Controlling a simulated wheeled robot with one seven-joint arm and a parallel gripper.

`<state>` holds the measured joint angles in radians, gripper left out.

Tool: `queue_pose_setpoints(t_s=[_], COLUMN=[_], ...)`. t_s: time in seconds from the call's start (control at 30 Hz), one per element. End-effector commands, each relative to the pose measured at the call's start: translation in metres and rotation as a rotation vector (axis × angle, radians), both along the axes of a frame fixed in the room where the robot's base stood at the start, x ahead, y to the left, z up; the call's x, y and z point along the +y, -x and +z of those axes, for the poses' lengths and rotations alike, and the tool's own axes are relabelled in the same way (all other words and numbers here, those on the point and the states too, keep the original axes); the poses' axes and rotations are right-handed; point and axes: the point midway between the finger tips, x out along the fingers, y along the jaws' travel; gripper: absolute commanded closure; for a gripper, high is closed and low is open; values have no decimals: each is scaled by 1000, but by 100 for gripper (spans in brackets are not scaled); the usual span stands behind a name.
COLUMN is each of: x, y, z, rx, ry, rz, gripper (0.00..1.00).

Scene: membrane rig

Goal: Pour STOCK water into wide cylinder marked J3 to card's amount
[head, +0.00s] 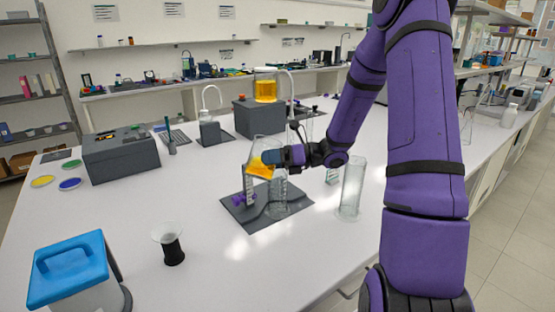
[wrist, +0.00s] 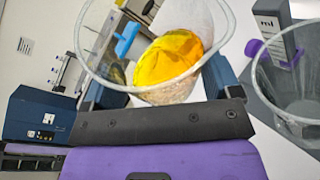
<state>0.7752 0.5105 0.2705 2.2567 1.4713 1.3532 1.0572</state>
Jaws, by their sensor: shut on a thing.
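My gripper (head: 270,158) is shut on a clear beaker (head: 257,149) of amber liquid and holds it tilted above the dark mat (head: 238,212). The wrist view shows the beaker (wrist: 222,42) close up, with the amber liquid (wrist: 172,58) slanting across it. A clear cylinder (head: 279,198) stands upright on the mat, below and right of the held beaker. Its open rim shows at the right in the wrist view (wrist: 290,118). I see no stream of liquid. The J3 and STOCK marks cannot be read, and the cylinder's level is unclear.
A tall clear cylinder (head: 352,188) stands right of the mat. A purple-knobbed post (head: 250,188) stands on the mat. An amber-filled vessel (head: 266,88) tops a grey box (head: 255,119) behind.

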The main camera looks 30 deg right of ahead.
Motion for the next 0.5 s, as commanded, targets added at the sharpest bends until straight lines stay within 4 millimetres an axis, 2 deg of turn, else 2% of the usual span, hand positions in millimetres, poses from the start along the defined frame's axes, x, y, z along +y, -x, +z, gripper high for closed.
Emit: queue_pose_setpoints(t_s=[0.13, 0.5], x=[-2, -1], y=[-1, 0], z=[5, 1], rx=[52, 139], ry=[-85, -225], rz=[0, 0], gripper=[51, 51])
